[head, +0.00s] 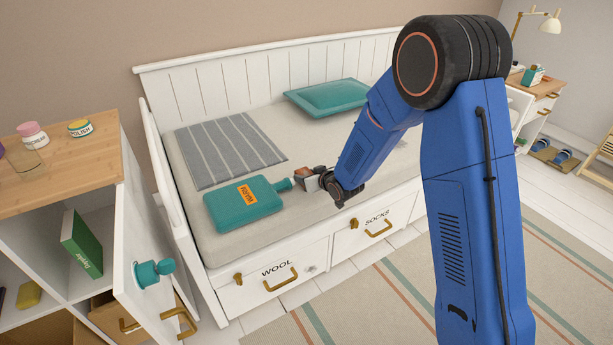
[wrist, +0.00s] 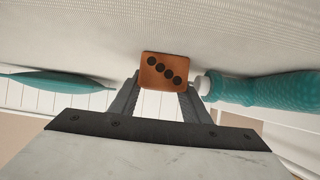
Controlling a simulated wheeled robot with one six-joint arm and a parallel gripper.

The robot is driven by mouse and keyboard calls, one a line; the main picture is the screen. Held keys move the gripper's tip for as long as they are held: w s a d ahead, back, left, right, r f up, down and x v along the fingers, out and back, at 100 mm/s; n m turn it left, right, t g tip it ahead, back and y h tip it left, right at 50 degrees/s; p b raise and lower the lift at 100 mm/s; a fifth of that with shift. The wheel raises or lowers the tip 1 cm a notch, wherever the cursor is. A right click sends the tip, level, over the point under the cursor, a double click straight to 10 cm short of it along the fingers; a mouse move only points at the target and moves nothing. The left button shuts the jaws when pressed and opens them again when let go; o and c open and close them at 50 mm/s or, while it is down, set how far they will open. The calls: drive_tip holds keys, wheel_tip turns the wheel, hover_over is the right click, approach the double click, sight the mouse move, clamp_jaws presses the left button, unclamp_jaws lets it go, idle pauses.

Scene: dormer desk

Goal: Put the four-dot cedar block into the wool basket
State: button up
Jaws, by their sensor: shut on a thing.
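The four-dot cedar block (wrist: 162,71) is orange-brown with a row of black dots on the face I see in the wrist view. My gripper (wrist: 160,88) is shut on it, one finger on each side. In the head view my gripper (head: 314,180) is over the front part of the daybed mattress, right of the hot-water bottle's neck. I cannot tell whether the block touches the mattress. The name WOOL is on a white front (head: 250,287) with a brass handle, below the mattress at the left. It looks closed, and its inside is hidden.
A teal hot-water bottle (head: 243,205) lies close left of my gripper. A striped blanket (head: 229,151) and a teal pillow (head: 328,96) lie farther back. The SOCKS front (head: 350,243) is right of WOOL. An open cabinet door (head: 133,260) stands at the left. The rug (head: 400,305) is clear.

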drive_tip(key=o, duration=1.1)
drive_tip(key=shift+s+d+r, duration=0.1)
drive_tip(key=shift+r, duration=0.1)
drive_tip(key=v, duration=1.1)
drive_tip(key=shift+s+d+r, duration=0.15)
drive_tip(key=shift+s, duration=0.15)
drive_tip(key=s+d+r+m+g+h, duration=0.1)
drive_tip(key=s+d+r+h, duration=0.1)
drive_tip(key=s+d+r, duration=0.35)
drive_tip(key=s+d+r+m+h, duration=0.1)
drive_tip(key=s+d+r+h, duration=0.15)
drive_tip(key=d, duration=0.55)
drive_tip(key=s+d+r+m+g+h, duration=0.1)
drive_tip(key=s+d+r+m, duration=0.1)
drive_tip(key=s+d+r, duration=0.3)
drive_tip(key=s+d+r+m+g, duration=0.1)
drive_tip(key=s+d, duration=0.2)
drive_tip(key=s, duration=0.5)
drive_tip(key=s+d+r+m+g+h, duration=0.1)
drive_tip(key=s+d, duration=0.2)
drive_tip(key=s, duration=0.6)
drive_tip(key=s+d+r+g, duration=0.1)
drive_tip(key=s+d, duration=0.3)
drive_tip(key=s, duration=0.5)
drive_tip(key=shift+r+m, duration=0.35)
drive_tip(key=shift+m, duration=0.05)
